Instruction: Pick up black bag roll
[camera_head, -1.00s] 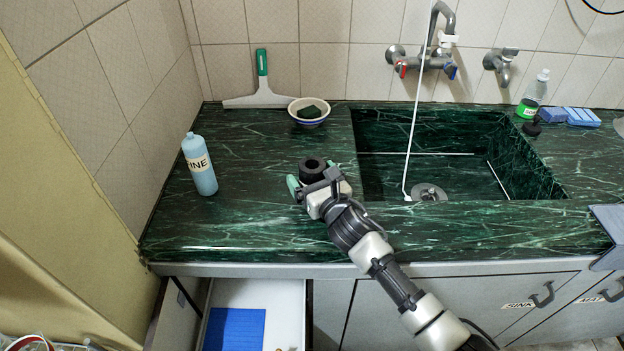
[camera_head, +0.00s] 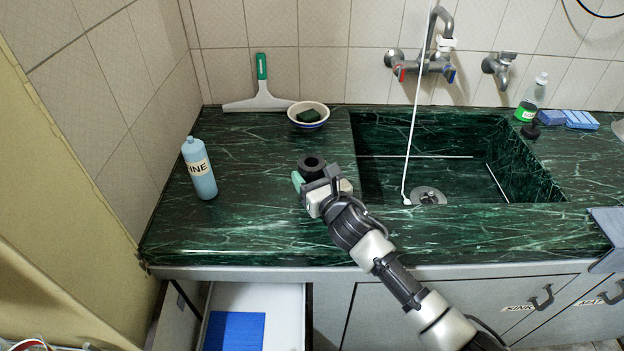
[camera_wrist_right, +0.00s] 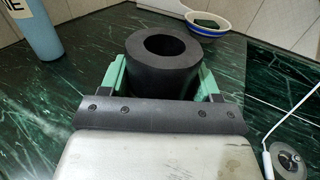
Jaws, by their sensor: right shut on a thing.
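The black bag roll (camera_head: 311,165) stands upright on the green marble counter, left of the sink. In the right wrist view the roll (camera_wrist_right: 168,72) shows its hollow core from above. My right gripper (camera_head: 312,178) has its green fingers on either side of the roll, and in the wrist view the right gripper (camera_wrist_right: 162,80) is shut on it. I cannot tell whether the roll's base still touches the counter. My left gripper is not in view.
A blue bottle (camera_head: 199,168) stands at left on the counter (camera_head: 240,225). A bowl with a dark sponge (camera_head: 308,115) and a squeegee (camera_head: 262,90) sit behind. The sink (camera_head: 440,160) lies to the right. A drawer (camera_head: 278,310) is open below.

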